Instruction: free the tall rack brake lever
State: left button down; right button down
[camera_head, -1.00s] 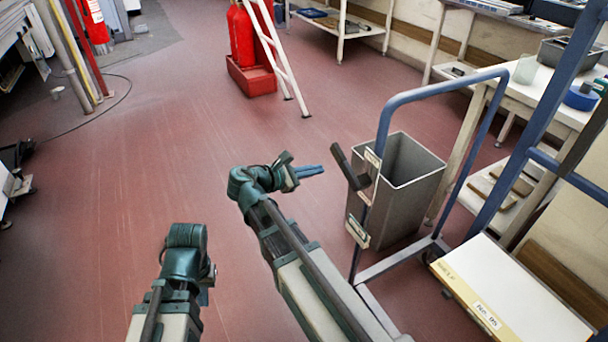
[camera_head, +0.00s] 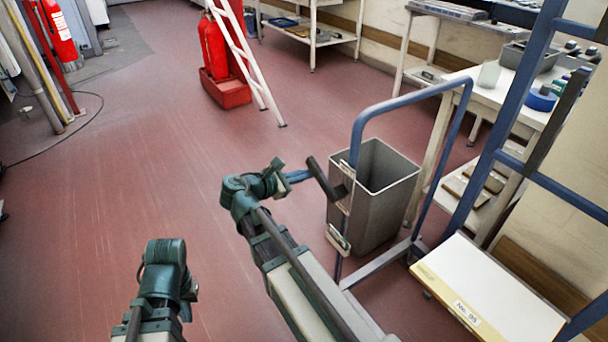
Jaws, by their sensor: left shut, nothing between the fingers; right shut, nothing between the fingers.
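A dark lever (camera_head: 321,179) with a thick grip is mounted on the left post of a blue tubular frame (camera_head: 404,99), and its grip tilts up to the left. I take it as the brake lever. My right gripper (camera_head: 299,176) is shut and empty, its blue fingers pointing right, close to the lever's left side. I cannot tell whether they touch. My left gripper (camera_head: 188,297) is low at the left, well away from the lever, mostly hidden behind its own wrist; it is shut and empty.
A grey bin (camera_head: 372,195) stands right behind the lever. Blue uprights (camera_head: 508,110) rise at the right. A red box (camera_head: 226,92) and white ladder stand further back.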

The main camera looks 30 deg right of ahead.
jog(key=shift+s+r+m+t+p, duration=0.15)
jog(key=shift+s+r+m+p, duration=0.1)
jog(key=shift+r+p, duration=0.25)
jog(key=shift+s+r+m+t+p, duration=0.15)
jog(key=shift+r+m+p, duration=0.15)
jog(key=shift+r, duration=0.25)
jog(key=shift+w+f, duration=0.1)
notch_tip(320, 180, down, 4)
jog(key=w+b, duration=0.2)
jog(key=b, duration=0.2)
jog(key=p+v, duration=0.3)
jog(key=v, duration=0.7)
jog(key=shift+a, duration=0.1)
